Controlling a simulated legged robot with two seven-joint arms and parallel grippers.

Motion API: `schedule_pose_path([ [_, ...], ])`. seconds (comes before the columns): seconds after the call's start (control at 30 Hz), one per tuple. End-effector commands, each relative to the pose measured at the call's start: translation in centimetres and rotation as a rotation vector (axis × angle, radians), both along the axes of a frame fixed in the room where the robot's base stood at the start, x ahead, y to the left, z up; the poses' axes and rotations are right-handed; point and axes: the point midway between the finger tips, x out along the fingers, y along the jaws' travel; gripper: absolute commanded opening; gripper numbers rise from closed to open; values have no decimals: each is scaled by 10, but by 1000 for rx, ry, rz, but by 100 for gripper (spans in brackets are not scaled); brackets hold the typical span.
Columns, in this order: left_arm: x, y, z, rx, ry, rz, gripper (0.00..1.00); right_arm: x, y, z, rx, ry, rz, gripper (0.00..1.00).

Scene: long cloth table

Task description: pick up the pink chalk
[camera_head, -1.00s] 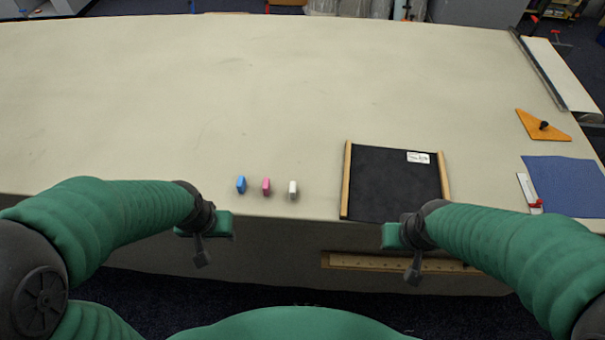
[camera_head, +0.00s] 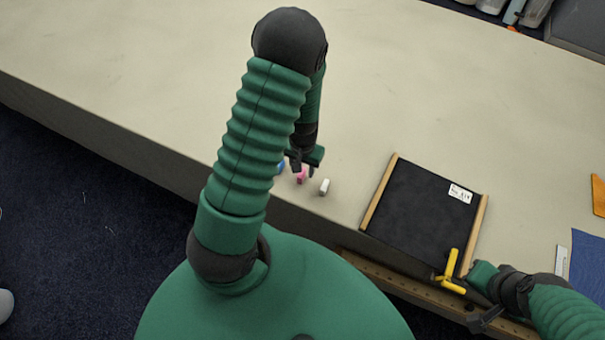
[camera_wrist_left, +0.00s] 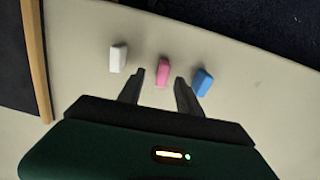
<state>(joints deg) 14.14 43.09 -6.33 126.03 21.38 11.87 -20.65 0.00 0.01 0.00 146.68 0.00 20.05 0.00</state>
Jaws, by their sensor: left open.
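The pink chalk (camera_head: 302,177) stands on the table near its front edge, partly hidden by my left gripper (camera_head: 303,164) in the head view. In the left wrist view the pink chalk (camera_wrist_left: 163,71) shows between the fingertips of my left gripper (camera_wrist_left: 160,78), with a gap on each side. That gripper is open and empty; whether the tips are level with the chalk is unclear. My right gripper (camera_head: 482,297) is at the table's front edge, far from the chalk; its jaw state is unclear.
The white chalk (camera_wrist_left: 118,58) and blue chalk (camera_wrist_left: 202,82) stand on either side of the pink one, close to the fingers. A black slate (camera_head: 420,210) with wooden sides lies to the right. A yellow object (camera_head: 451,270) is beside my right gripper. The table behind is clear.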

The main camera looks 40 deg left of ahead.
Motion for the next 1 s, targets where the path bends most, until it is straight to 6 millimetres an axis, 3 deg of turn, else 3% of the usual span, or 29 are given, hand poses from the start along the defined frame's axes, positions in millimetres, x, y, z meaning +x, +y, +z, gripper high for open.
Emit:
schedule_pose_path([
  [0.4, 1, 5, -52, -2, -1, 1, 42, 0, 0, 17, 0, 0, 0, 0],
  [0.6, 3, 6, -54, -1, -1, 0, 42, 0, 0, 16, 0, 0, 0, 0],
  [0.93, 2, 6, -54, 0, -2, 0, 0, 0, 0, 16, 0, 0, 0, 0],
  [1.0, 2, 6, -54, 0, -2, 0, 0, 0, 0, 16, 0, 0, 0, 0],
])
